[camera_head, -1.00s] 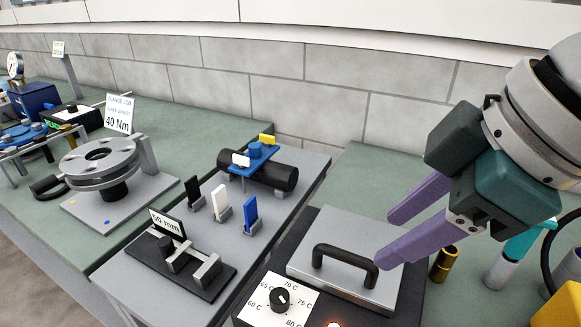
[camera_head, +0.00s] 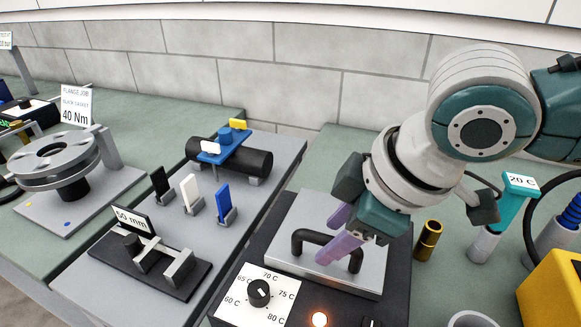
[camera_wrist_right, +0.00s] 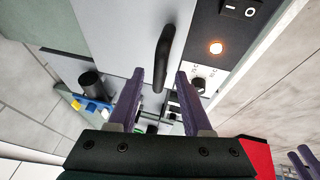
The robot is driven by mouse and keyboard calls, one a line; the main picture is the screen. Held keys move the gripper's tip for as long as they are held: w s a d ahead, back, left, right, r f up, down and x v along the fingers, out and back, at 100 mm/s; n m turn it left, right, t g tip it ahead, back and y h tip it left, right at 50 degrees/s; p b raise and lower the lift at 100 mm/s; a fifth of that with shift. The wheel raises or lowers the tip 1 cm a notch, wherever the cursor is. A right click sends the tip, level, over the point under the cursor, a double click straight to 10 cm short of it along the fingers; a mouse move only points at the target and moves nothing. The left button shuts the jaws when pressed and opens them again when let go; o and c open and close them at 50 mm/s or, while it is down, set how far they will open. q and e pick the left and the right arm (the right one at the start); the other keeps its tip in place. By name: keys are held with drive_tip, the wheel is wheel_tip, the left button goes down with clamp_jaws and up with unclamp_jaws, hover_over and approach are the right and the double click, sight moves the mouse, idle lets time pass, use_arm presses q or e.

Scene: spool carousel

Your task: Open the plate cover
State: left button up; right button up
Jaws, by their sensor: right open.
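The plate cover (camera_head: 285,262) is a flat silver lid with a black bar handle (camera_head: 300,238), lying flat on a dark heater unit. My right gripper (camera_head: 332,237) has purple fingers, is open, and is at the handle, hiding part of it. In the right wrist view, the handle (camera_wrist_right: 165,55) runs over the cover (camera_wrist_right: 115,30), and its near end shows between the open fingertips (camera_wrist_right: 158,74). I cannot tell whether the fingers touch it.
The heater has a temperature dial (camera_head: 259,292) and a lit orange lamp (camera_head: 320,319) in front of the cover. A brass cylinder (camera_head: 429,240) and a teal tool (camera_head: 508,205) stand to the right. A wall is behind.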

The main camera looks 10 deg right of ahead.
drive_tip(key=shift+c, duration=0.3)
clamp_jaws()
idle(1.1)
